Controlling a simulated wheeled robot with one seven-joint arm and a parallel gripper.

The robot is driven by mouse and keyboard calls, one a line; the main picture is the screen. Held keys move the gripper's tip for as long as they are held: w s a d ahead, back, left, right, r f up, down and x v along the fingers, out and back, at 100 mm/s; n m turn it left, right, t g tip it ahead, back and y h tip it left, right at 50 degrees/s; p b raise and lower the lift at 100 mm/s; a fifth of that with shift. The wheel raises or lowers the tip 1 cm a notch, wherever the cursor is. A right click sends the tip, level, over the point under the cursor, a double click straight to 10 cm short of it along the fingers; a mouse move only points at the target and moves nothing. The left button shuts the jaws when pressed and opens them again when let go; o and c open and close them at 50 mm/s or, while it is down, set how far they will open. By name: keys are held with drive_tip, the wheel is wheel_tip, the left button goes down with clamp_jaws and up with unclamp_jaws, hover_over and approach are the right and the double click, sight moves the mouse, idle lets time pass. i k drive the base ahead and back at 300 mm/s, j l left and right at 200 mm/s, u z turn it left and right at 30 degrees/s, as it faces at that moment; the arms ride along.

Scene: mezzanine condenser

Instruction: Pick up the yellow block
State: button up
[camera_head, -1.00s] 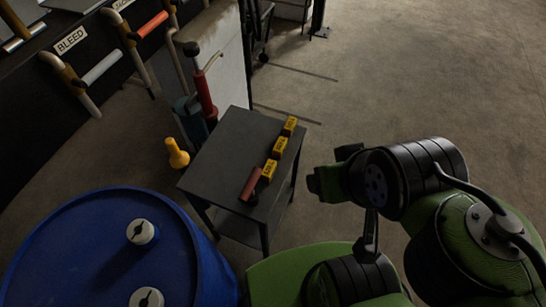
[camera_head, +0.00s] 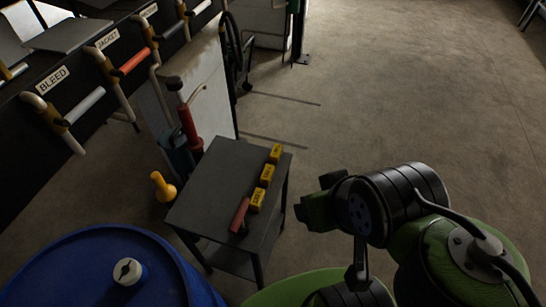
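Three small yellow blocks with dark markings stand in a row on a dark grey table (camera_head: 205,185). The far block (camera_head: 275,153) is near the table's back right corner, the middle block (camera_head: 267,174) is just nearer, and the near block (camera_head: 257,199) is closest to me. My green and black arm is folded at the lower right, apart from the table and to its right.
A red-handled tool (camera_head: 240,213) lies beside the near block. A blue drum (camera_head: 75,265) stands at lower left. A yellow object (camera_head: 162,187) is on the floor left of the table. Pipes and valves line the dark panel at upper left. The floor at right is clear.

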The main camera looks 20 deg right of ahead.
sight(266, 177)
drive_tip(key=l+u, duration=0.2)
drive_tip(key=u, duration=0.25)
drive_tip(key=i+l+u, duration=0.1)
drive_tip(key=l+u, duration=0.15)
drive_tip(key=u, duration=0.2)
drive_tip(key=l+u, duration=0.25)
drive_tip(key=u, duration=0.25)
drive_tip(key=l+u, duration=0.2)
drive_tip(key=u, duration=0.25)
